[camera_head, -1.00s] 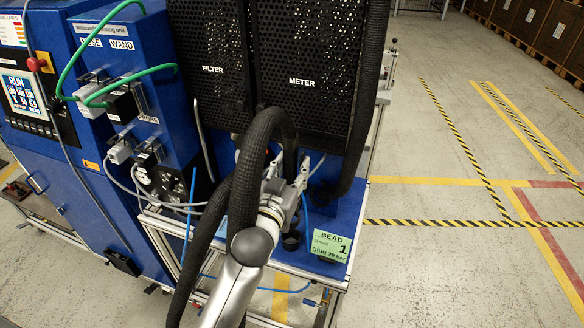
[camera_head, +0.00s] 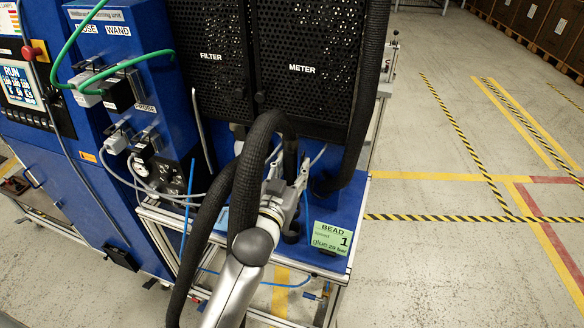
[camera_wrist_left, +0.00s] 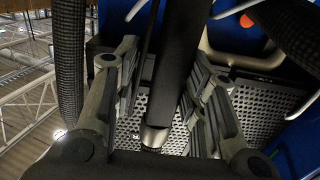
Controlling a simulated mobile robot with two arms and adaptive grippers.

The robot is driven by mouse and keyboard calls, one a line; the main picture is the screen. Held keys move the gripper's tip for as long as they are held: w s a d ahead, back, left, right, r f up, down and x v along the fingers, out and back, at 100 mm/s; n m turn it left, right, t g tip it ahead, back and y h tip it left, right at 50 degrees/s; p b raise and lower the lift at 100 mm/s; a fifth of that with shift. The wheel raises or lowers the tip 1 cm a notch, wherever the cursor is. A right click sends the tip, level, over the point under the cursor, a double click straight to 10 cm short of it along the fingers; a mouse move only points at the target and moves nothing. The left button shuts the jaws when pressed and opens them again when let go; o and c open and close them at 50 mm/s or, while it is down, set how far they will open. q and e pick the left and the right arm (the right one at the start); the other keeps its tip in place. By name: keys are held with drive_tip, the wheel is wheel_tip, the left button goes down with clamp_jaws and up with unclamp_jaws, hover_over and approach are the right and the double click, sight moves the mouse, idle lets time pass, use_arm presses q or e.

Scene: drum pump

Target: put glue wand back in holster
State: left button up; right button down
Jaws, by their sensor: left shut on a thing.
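My left gripper (camera_head: 292,186) is above the blue bench top, left of the green card. It is shut on the glue wand. In the left wrist view the wand (camera_wrist_left: 178,65) is a thick dark cylinder between the two grey fingers, with a metallic ring (camera_wrist_left: 154,137) at its lower end. A thick black hose (camera_head: 262,125) loops over the gripper and hides much of the wand in the head view. A dark, round, cup-like part (camera_head: 291,236), possibly the holster, shows just below the gripper. Whether the wand touches it is hidden. My right gripper is not in view.
Perforated black FILTER (camera_head: 211,90) and METER (camera_head: 305,100) panels stand behind the bench. A green BEAD card (camera_head: 332,239) is on the bench's right front. A blue cabinet (camera_head: 125,60) with connectors and cables is at the left. Open floor lies to the right.

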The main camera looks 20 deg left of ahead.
sight(292, 181)
use_arm(q)
drive_tip(key=shift+f+b, duration=1.15)
drive_tip(key=shift+f, duration=0.6)
drive_tip(key=o, duration=0.8)
drive_tip(key=shift+f, duration=0.2)
drive_tip(key=shift+c, duration=0.2)
drive_tip(key=shift+s+r, duration=0.1)
drive_tip(key=shift+s, duration=0.4)
drive_tip(key=shift+s+r+p, duration=0.15)
drive_tip(key=shift+s+p, duration=0.8)
drive_tip(key=shift+s, duration=1.3)
drive_tip(key=shift+s+r+p, duration=0.1)
drive_tip(key=shift+s+p, duration=0.5)
drive_tip(key=shift+s, duration=2.2)
